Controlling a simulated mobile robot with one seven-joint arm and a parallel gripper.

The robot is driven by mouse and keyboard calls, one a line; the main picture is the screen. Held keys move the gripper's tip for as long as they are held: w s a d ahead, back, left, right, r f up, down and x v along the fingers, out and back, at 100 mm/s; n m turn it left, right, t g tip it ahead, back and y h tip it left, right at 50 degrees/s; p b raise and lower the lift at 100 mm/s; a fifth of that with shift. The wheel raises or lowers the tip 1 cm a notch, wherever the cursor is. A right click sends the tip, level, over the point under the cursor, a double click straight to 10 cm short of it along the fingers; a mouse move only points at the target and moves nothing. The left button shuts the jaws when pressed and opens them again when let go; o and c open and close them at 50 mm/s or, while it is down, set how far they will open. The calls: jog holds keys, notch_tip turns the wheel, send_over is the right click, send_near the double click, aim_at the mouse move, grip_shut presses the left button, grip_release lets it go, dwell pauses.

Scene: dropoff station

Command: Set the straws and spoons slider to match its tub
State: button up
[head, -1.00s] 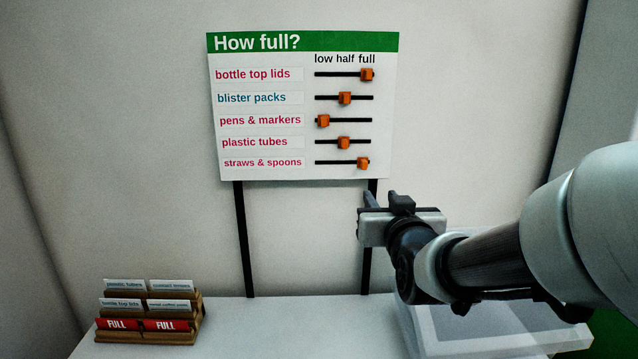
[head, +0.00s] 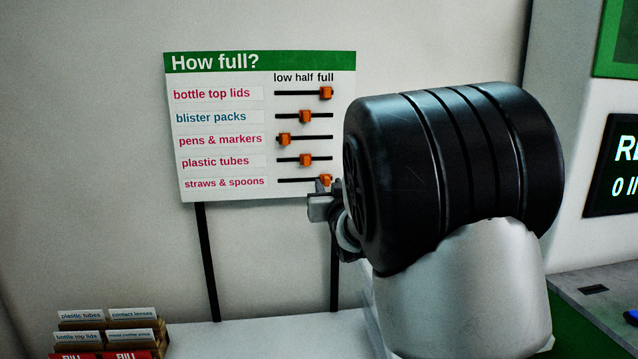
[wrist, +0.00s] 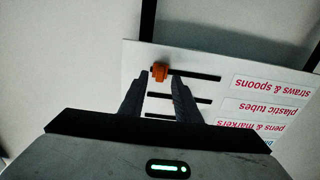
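The "How full?" board (head: 220,126) has a row of sliders. The straws & spoons slider's orange knob (head: 325,180) sits near the full end of its black track (head: 295,181), the lowest one. My gripper (head: 325,198) is at the board's lower right corner, by that knob; my arm hides part of it. In the wrist view, where the board shows upside down, my gripper (wrist: 157,80) is open, its fingers apart. The orange knob (wrist: 160,72) appears between or just beyond the fingertips; I cannot tell whether they touch it. No straws and spoons tub can be made out.
Above, the bottle top lids knob (head: 326,92) is at full, blister packs (head: 305,117) and plastic tubes (head: 306,160) near half, pens & markers (head: 284,139) at low. A card rack (head: 166,340) stands lower left. A dark display (head: 612,165) hangs at right.

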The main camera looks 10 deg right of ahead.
aim_at(326, 181)
jog(key=shift+w, duration=1.2)
